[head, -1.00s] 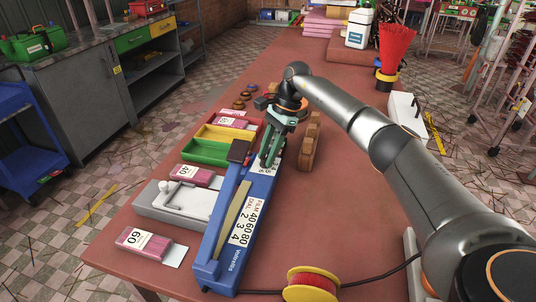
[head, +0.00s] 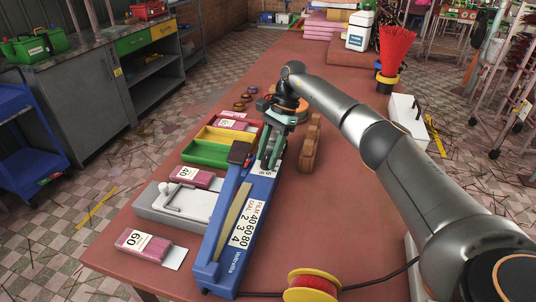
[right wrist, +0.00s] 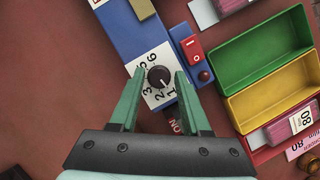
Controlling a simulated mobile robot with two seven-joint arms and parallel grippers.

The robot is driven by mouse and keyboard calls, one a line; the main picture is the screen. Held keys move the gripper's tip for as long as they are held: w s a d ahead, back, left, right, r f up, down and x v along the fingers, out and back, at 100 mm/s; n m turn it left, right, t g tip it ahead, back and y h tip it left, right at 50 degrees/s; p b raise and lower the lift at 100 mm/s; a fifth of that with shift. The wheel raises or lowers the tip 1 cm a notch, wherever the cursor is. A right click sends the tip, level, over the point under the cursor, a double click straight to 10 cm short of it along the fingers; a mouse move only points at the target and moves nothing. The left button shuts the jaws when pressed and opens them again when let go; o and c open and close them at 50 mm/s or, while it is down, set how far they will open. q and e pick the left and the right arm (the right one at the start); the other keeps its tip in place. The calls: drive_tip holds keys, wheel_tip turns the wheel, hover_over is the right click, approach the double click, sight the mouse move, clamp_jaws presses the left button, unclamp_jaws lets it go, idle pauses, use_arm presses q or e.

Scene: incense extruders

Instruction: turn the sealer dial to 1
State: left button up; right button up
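The long blue sealer (head: 214,274) lies on the table; it also shows in the right wrist view (right wrist: 113,28). Its dial (right wrist: 159,77) is a black round knob on a white plate with black numbers. The knob's pointer is too small to read surely. My right gripper (head: 267,168) is over the far end of the sealer, pointing down. In the right wrist view its two green fingers (right wrist: 161,80) are apart, with the dial between their tips. Contact with the knob cannot be told. My left gripper is not in view.
A red switch (right wrist: 194,48) sits beside the dial. Green (head: 203,153) and yellow (head: 214,134) trays lie left of the sealer, a brown wooden block (head: 311,148) to its right. A red-wound spool (head: 312,286) is at the near edge. The table's right middle is fairly clear.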

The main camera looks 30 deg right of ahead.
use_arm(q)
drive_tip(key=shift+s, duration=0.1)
use_arm(e)
drive_tip(key=shift+o, duration=1.1)
drive_tip(key=shift+d+r, duration=0.15)
drive_tip(key=shift+r, duration=0.2)
use_arm(q)
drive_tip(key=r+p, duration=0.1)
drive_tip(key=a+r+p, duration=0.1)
drive_tip(key=p, duration=0.1)
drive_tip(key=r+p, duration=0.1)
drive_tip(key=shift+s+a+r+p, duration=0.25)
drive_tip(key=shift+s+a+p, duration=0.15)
use_arm(e)
drive_tip(key=v, duration=1.1)
drive_tip(key=shift+r, duration=0.4)
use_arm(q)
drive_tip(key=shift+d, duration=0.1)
